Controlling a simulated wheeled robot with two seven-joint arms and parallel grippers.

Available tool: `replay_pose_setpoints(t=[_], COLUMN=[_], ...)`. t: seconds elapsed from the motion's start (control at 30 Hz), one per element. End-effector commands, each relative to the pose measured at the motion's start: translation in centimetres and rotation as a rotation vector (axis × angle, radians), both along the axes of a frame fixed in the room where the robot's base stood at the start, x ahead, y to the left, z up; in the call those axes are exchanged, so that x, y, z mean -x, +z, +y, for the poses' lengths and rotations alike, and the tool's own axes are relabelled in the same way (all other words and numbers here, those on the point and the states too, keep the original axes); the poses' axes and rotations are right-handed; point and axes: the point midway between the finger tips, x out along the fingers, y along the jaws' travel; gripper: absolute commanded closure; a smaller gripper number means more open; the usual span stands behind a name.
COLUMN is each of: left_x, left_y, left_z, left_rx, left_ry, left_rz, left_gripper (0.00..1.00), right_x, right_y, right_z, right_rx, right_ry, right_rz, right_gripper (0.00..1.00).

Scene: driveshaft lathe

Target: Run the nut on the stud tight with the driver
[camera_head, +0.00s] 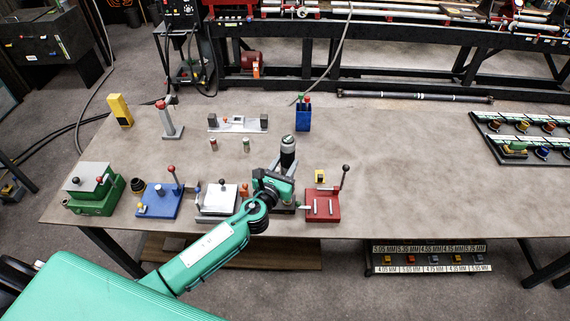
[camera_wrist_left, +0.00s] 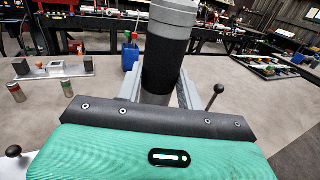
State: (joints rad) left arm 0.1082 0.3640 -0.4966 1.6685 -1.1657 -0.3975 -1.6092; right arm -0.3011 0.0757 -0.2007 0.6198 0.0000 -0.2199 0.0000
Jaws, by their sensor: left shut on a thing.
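The driver (camera_head: 288,152) is an upright black cylinder with a grey top. In the left wrist view the driver (camera_wrist_left: 166,62) rises between the two grey fingers of my left gripper (camera_wrist_left: 155,92). In the head view my left gripper (camera_head: 286,170) reaches over the near middle of the bench and is shut around the driver's body. A dark fixture (camera_head: 286,209) shows partly below the gripper. I cannot make out the stud or the nut; the driver's lower end is hidden by my gripper and arm. My right gripper is not in view.
On the bench (camera_head: 410,165), a red fixture with a lever (camera_head: 323,204) stands just right of the gripper. A white-topped fixture (camera_head: 217,198) and a blue one (camera_head: 158,200) stand to the left. A blue holder (camera_head: 303,117) stands behind. The bench's right middle is clear.

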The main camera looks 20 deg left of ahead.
Motion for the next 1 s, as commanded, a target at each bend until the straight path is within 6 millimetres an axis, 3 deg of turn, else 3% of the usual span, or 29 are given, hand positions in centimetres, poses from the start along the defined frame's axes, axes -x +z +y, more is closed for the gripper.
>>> replay_pose_setpoints(t=[0.5, 1.0], left_x=[0.0, 0.0], left_y=[-4.0, -4.6], left_z=[0.0, 0.0], left_rx=[0.0, 0.0], left_ry=[0.0, 0.0], left_rz=[-0.003, -0.002], left_gripper=[1.0, 1.0], right_x=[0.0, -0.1], right_y=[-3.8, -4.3], right_z=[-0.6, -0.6], right_rx=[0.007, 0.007], right_ry=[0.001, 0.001], right_rz=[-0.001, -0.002], right_gripper=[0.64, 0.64])
